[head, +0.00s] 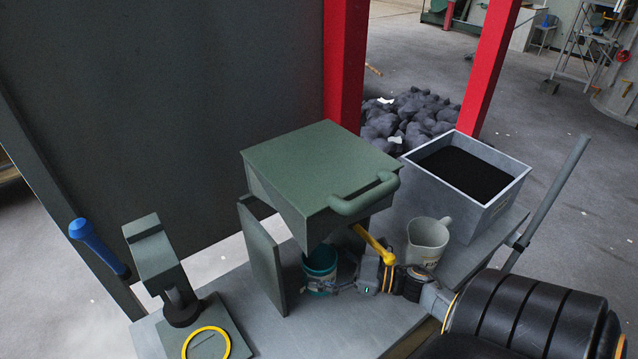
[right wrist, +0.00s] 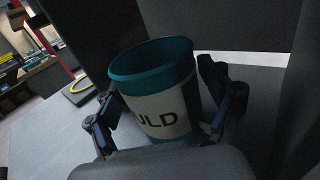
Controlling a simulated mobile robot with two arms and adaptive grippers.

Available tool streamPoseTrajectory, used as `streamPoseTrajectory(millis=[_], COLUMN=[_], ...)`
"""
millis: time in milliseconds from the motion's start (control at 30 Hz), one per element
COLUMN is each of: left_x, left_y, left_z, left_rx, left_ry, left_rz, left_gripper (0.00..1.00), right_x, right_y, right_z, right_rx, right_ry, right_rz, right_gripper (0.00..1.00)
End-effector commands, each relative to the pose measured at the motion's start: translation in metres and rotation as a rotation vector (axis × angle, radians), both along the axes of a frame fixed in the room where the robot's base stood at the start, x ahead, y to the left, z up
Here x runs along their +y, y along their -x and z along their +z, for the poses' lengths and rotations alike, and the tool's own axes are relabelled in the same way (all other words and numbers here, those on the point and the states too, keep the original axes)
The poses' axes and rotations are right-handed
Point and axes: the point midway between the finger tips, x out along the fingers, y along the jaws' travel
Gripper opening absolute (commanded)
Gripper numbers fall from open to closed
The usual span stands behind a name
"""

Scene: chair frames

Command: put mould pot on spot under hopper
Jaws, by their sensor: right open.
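The teal mould pot (head: 319,268) stands upright under the green hopper (head: 318,178), between the hopper's side plates. In the right wrist view the mould pot (right wrist: 155,90) shows its white label ending in "ULD". My right gripper (head: 338,286) reaches in from the right, low at the pot. In the right wrist view its two fingers (right wrist: 165,122) are open, one on each side of the pot; whether they touch it I cannot tell. The spot under the pot is hidden. My left gripper is not in view.
A yellow lever (head: 373,243) sticks out from the hopper just above my right gripper. A grey jug (head: 427,242) and a bin of black material (head: 490,205) stand to the right. A press with a blue handle (head: 96,246) and a yellow ring (head: 206,343) is at the left.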

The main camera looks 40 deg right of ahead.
Motion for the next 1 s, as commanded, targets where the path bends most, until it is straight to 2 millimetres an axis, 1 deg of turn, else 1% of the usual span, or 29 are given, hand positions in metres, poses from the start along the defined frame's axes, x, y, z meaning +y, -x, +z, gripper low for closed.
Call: streamPoseTrajectory(millis=[33,167,400,500,600,700,1000], left_x=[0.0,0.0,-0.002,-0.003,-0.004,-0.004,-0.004], left_y=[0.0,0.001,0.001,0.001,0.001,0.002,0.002], left_z=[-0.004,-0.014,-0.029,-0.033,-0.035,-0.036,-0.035], left_rx=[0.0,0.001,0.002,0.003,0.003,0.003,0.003], left_ry=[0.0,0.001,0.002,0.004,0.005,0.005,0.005], left_rz=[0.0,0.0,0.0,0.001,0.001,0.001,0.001], left_gripper=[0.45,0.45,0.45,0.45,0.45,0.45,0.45], right_x=[-0.003,-0.017,-0.044,-0.052,-0.057,-0.06,-0.06], right_y=[0.006,0.028,0.07,0.083,0.091,0.096,0.096], right_z=[-0.003,-0.005,-0.004,-0.003,-0.002,-0.001,0.0], right_rx=[0.004,0.005,0.003,0.002,0.001,0.001,0.0], right_ry=[0.0,0.0,0.001,0.0,0.0,0.0,0.0], right_rz=[0.0,-0.001,-0.001,-0.001,0.0,0.0,0.0], right_gripper=[0.82,0.82,0.82,0.82,0.82,0.82,0.82])
